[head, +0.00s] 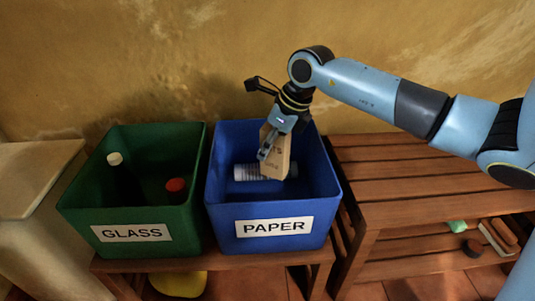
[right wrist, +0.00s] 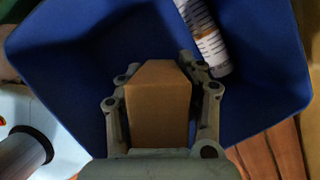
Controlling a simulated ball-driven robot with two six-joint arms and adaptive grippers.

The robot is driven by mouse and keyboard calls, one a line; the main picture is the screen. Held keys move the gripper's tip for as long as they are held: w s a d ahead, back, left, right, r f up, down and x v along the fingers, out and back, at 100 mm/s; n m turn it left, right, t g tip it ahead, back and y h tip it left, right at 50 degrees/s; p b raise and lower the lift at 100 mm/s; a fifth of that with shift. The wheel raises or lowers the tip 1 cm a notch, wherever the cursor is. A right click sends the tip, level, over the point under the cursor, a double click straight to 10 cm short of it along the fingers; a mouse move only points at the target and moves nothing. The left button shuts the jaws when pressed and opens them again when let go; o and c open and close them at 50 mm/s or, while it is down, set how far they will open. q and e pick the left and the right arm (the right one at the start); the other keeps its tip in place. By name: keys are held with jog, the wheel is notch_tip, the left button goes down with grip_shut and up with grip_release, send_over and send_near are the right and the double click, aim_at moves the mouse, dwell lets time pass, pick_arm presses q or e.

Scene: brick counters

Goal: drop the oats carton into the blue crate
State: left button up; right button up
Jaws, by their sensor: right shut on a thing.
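The oats carton (head: 277,160) is a tan-brown box, held tilted over the opening of the blue crate. My right gripper (head: 268,150) is shut on it from above. In the right wrist view the carton (right wrist: 158,105) sits between both fingers of the gripper (right wrist: 160,110). The blue crate (head: 222,215), labelled PAPER, stands on a wooden bench; its blue wall also shows in the right wrist view (right wrist: 75,50). How far the carton's lower end is above the crate floor I cannot tell. My left gripper is not in view.
A white striped cylinder (head: 250,172) lies in the blue crate. The green GLASS crate (head: 85,215) stands to its left, holding a dark bottle (head: 122,180) and a red-topped item (head: 175,185). A slatted wooden bench (head: 420,165) is at right, and a yellow wall is behind.

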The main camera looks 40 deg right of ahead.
jog(key=o, duration=1)
jog(key=v, duration=1)
jog(key=shift+d+r, duration=0.1)
jog(key=shift+v, duration=0.9)
